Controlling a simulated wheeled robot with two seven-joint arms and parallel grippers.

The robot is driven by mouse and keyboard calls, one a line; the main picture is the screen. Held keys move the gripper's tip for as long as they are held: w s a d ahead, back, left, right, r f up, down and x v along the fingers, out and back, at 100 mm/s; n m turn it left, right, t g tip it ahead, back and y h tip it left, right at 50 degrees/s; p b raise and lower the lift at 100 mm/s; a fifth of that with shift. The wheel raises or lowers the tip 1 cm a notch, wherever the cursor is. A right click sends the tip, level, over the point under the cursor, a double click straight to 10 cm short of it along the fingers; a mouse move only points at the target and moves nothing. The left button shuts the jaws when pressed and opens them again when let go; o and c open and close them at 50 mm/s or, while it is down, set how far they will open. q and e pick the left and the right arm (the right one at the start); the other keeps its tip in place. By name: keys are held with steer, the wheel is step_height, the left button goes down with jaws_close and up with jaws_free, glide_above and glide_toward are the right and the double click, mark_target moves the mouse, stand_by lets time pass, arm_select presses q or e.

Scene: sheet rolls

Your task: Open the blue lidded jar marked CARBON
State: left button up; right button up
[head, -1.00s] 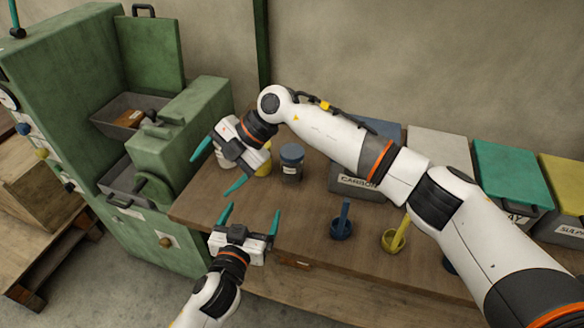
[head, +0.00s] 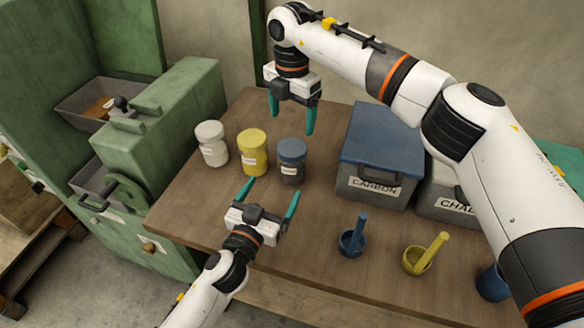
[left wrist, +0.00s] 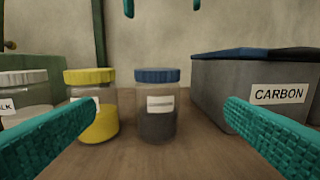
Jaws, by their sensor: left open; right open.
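The blue-lidded jar (head: 291,162) stands upright on the table with its lid on, its body dark grey with a small white label. It also shows in the left wrist view (left wrist: 157,118), between my left fingers, its label too small to read surely. My left gripper (head: 268,191) is open and empty, just in front of the jar and apart from it. My right gripper (head: 292,122) is open and empty, fingers pointing down, above and behind the jar. The right fingertips also show at the top of the left wrist view (left wrist: 162,10).
A yellow-lidded jar (head: 252,152) and a white-lidded jar (head: 211,144) stand left of it. A grey bin (head: 372,192) marked CARBON with a blue lid stands to the right. Blue (head: 352,240) and yellow (head: 417,260) scoop cups are in front. A green machine (head: 165,130) borders the left.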

mark_target(292, 160)
arm_select(q)
steer(key=shift+w+f+b, duration=0.3)
steer(key=shift+f, duration=0.45)
arm_select(e)
steer(key=shift+w+f, duration=0.3)
steer(key=shift+f, duration=0.45)
arm_select(q)
steer(key=shift+w+f, duration=0.15)
steer(key=shift+w, duration=0.2)
arm_select(e)
steer(key=shift+w+f, duration=0.2)
steer(key=shift+w, duration=0.15)
arm_select(q)
steer(key=x, duration=1.2)
arm_select(e)
steer(key=shift+r, duration=0.15)
arm_select(q)
steer(key=shift+s, duration=0.1)
steer(key=c, duration=1.8)
arm_select(e)
steer(key=shift+s, duration=0.1)
arm_select(q)
steer(key=shift+c, duration=0.9)
arm_select(e)
steer(key=shift+m, duration=0.3)
steer(key=m, duration=0.3)
steer(key=shift+m, duration=0.3)
steer(key=shift+f, duration=4)
